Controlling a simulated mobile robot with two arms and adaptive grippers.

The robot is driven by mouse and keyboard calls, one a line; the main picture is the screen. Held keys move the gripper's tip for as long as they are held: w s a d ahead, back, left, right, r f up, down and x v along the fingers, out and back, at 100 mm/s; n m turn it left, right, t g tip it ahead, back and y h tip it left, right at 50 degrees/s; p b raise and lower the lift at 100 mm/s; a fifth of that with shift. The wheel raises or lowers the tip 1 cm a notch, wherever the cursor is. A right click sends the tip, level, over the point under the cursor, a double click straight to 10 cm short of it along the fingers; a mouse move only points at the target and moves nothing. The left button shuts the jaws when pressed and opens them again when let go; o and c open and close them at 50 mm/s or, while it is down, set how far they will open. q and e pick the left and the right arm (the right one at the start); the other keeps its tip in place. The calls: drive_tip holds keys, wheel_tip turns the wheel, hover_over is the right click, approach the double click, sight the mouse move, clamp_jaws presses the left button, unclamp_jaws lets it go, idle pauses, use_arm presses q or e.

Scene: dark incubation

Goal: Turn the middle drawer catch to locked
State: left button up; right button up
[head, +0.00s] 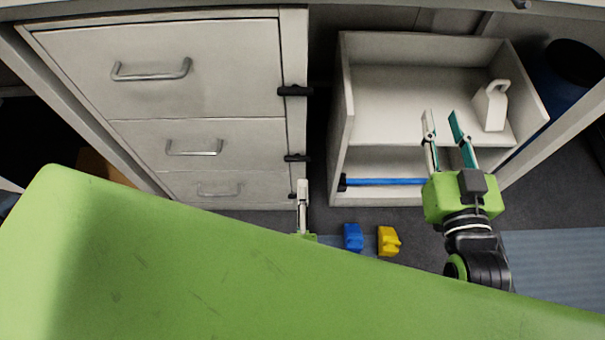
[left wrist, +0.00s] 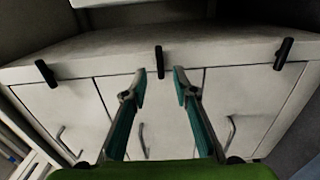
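The grey drawer cabinet (head: 293,45) stands at left in the head view with three drawers. Black bar catches sit on its right upright: the top one (head: 295,90), the middle one (head: 298,157) and the lowest, mostly hidden (head: 292,195). The top and middle bars lie roughly level. In the left wrist view the cabinet appears turned, and the middle catch (left wrist: 158,62) stands just beyond the gap between my fingertips, apparently untouched. My left gripper (head: 303,184) is below the middle catch, open and empty in the left wrist view (left wrist: 160,82). My right gripper (head: 440,116) is open and empty.
An open shelf unit (head: 345,100) stands right of the cabinet, with a white jug (head: 491,106) and a blue rod (head: 385,182). Blue (head: 353,237) and yellow (head: 388,241) objects lie on the floor. A dark blue bin (head: 560,80) stands far right. A narrow gap separates cabinet and shelf.

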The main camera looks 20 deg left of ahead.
use_arm(q)
drive_tip(key=shift+v, duration=2.25)
